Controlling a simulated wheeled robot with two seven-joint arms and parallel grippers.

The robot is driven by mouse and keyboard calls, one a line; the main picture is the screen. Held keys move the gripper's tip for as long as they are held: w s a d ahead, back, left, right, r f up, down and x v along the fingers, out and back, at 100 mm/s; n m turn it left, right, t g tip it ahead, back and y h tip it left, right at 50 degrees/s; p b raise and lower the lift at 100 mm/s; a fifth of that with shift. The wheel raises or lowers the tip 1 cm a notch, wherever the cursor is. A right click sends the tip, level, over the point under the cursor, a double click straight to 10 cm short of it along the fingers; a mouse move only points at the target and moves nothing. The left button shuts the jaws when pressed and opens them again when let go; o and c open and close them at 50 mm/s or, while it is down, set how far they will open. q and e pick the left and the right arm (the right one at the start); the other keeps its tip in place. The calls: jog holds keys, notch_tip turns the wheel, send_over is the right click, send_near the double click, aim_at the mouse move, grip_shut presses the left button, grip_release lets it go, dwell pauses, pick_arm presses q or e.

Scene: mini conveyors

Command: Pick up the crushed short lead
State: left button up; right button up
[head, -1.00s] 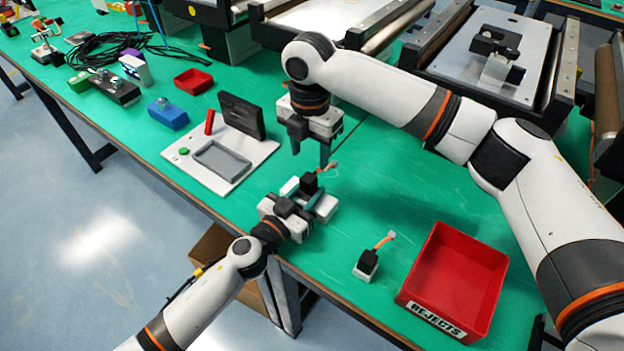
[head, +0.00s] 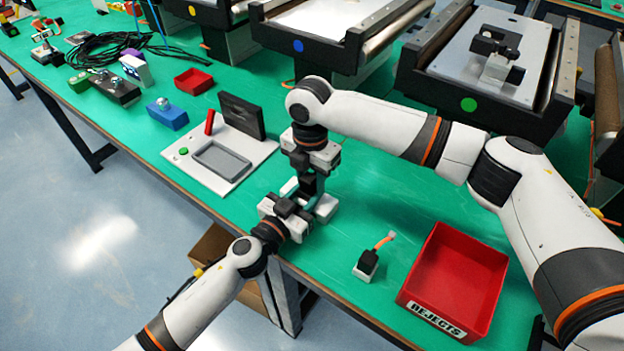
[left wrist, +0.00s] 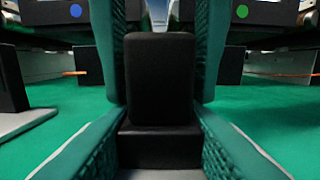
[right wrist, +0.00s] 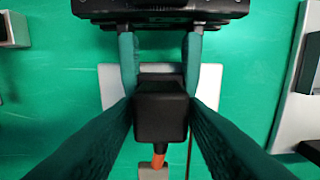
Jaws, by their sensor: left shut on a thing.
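A black-topped part (head: 307,186) stands upright between both grippers in the head view. A short orange lead (right wrist: 158,160) with a grey plug runs from it in the right wrist view; whether it is crushed I cannot tell. My left gripper (head: 300,203) is shut on this part from the side, and the black block (left wrist: 160,80) fills its view. My right gripper (head: 314,180) points down from above, its teal fingers on either side of the black block with little gap, and looks open. A second black-and-white part (head: 367,263) with an orange lead stands on the table.
A red REJECTS bin (head: 455,280) stands at the right front. A white board (head: 218,155) with a grey recess, red handle and black panel lies left of the grippers. Conveyors line the back.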

pick_arm(q)
jog(key=shift+s+f, duration=0.15)
jog(key=shift+f, duration=0.3)
pick_arm(e)
jog(key=c, duration=0.7)
notch_tip(320, 180, up, 10)
jog(key=shift+r, duration=0.1)
pick_arm(q)
jog(key=o, duration=1.2)
jog(key=shift+a+r, duration=0.1)
pick_arm(e)
jog(key=shift+a, duration=0.1)
pick_arm(q)
jog(key=shift+o, duration=0.2)
